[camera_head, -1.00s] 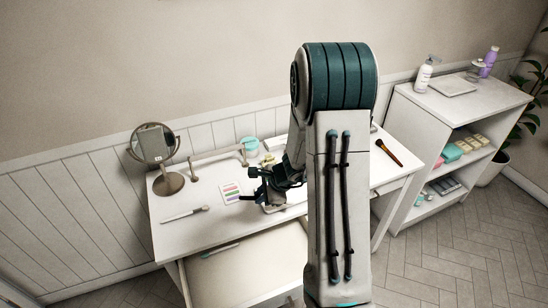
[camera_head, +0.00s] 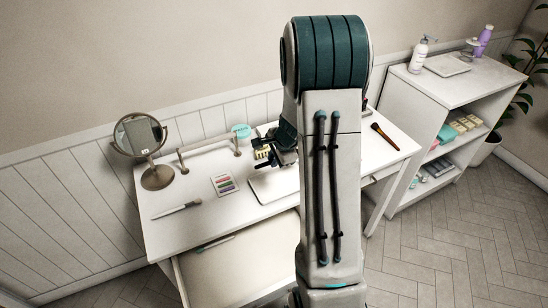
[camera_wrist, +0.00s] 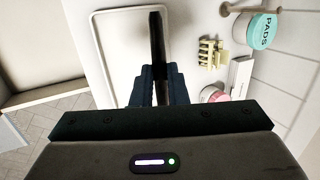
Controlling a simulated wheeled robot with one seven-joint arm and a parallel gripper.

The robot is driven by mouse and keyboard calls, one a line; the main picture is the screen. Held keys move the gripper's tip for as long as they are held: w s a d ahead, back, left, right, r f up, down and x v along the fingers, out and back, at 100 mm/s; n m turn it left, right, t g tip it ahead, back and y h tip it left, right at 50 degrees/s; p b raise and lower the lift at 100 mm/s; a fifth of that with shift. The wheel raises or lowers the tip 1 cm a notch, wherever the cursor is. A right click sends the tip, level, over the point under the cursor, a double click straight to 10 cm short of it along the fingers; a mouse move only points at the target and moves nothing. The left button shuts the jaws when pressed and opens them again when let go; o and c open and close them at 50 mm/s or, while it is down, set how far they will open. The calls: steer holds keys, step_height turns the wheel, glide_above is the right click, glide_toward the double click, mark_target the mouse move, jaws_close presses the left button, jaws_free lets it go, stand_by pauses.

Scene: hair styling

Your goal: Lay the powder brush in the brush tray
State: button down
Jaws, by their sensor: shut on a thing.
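My gripper (camera_wrist: 158,85) is shut on a slim, dark, straight thing (camera_wrist: 156,35) that sticks out past its fingertips in the wrist view. I cannot tell from its visible part whether it is the powder brush. A white, shallow, rimmed tray (camera_wrist: 122,40) lies below it, and the held thing overlaps the tray's right side in that view. The tray also shows in the head view (camera_head: 268,187), partly hidden by my arm. A pale-handled brush (camera_head: 177,210) lies at the left front.
A yellow claw clip (camera_wrist: 210,53), a PADS jar (camera_wrist: 262,30), a white box (camera_wrist: 241,75) and a pink jar (camera_wrist: 212,94) stand right of the tray in the wrist view. A round mirror (camera_head: 140,135) and a colour card (camera_head: 225,184) are on the left.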

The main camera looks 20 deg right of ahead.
steer(key=shift+f+b, duration=2.9)
steer(key=shift+f, duration=0.7)
steer(key=shift+r, duration=0.2)
steer(key=shift+f, duration=0.2)
steer(key=shift+f+b, duration=0.6)
steer(key=shift+b, duration=0.25)
steer(key=shift+f+b, duration=0.45)
steer(key=shift+b, duration=0.05)
steer(key=c, duration=1.3)
jaws_free()
steer(key=shift+c, duration=0.2)
steer(key=shift+d, duration=0.1)
